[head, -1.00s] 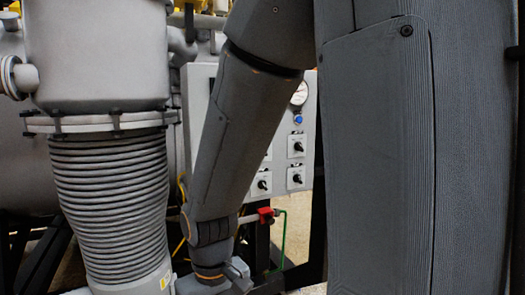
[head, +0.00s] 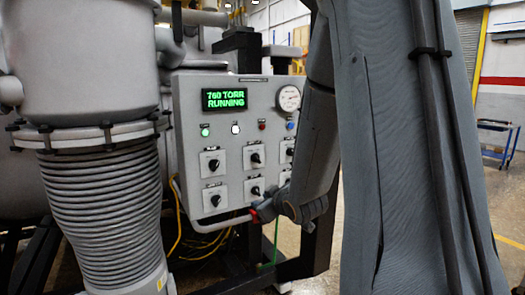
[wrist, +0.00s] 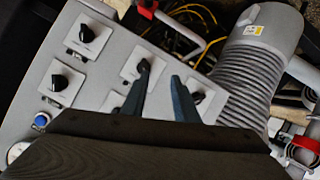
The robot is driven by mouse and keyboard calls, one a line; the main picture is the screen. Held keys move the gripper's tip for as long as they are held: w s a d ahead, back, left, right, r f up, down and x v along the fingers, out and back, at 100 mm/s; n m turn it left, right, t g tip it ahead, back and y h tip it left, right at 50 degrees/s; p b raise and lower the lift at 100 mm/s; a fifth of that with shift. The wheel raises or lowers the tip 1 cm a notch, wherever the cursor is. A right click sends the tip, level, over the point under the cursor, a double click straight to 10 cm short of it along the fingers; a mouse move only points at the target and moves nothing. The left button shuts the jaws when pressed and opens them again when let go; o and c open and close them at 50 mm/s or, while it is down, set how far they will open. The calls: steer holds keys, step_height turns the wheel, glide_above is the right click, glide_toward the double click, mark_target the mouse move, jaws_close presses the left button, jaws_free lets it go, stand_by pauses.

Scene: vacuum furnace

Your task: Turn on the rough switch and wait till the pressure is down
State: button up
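The grey control panel (head: 222,166) fills the middle of the head view. Its green display (head: 226,99) reads 760 TORR RUNNING. Below it are lights and two rows of black rotary switches on white plates, such as an upper-left switch (head: 213,164) and a lower-middle switch (head: 255,191). Their labels are too small to read, so I cannot tell which is rough. My gripper (wrist: 162,73) is open in front of the panel. In the wrist view, its left fingertip overlaps a switch (wrist: 143,66); contact cannot be told. My arm partly covers the right column in the head view.
A round gauge (head: 288,98) sits at the panel's upper right. A large ribbed bellows (head: 105,205) stands left of the panel. Open floor shows at right.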

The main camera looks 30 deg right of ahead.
mark_target(257, 158)
steer(key=d+r+n+t+y+p, duration=0.2)
steer(key=d+r+t, duration=0.25)
steer(key=r, duration=0.55)
steer(key=shift+w+a+r+p, duration=0.15)
steer(key=shift+w+p, duration=0.3)
steer(key=shift+w, duration=0.95)
steer(key=shift+w+a+p, duration=0.2)
steer(key=shift+w+p, duration=0.3)
steer(key=shift+w, duration=0.85)
steer(key=shift+w+a+r+p, duration=0.15)
steer(key=shift+w+p, duration=0.3)
steer(key=shift+w, duration=0.95)
jaws_close()
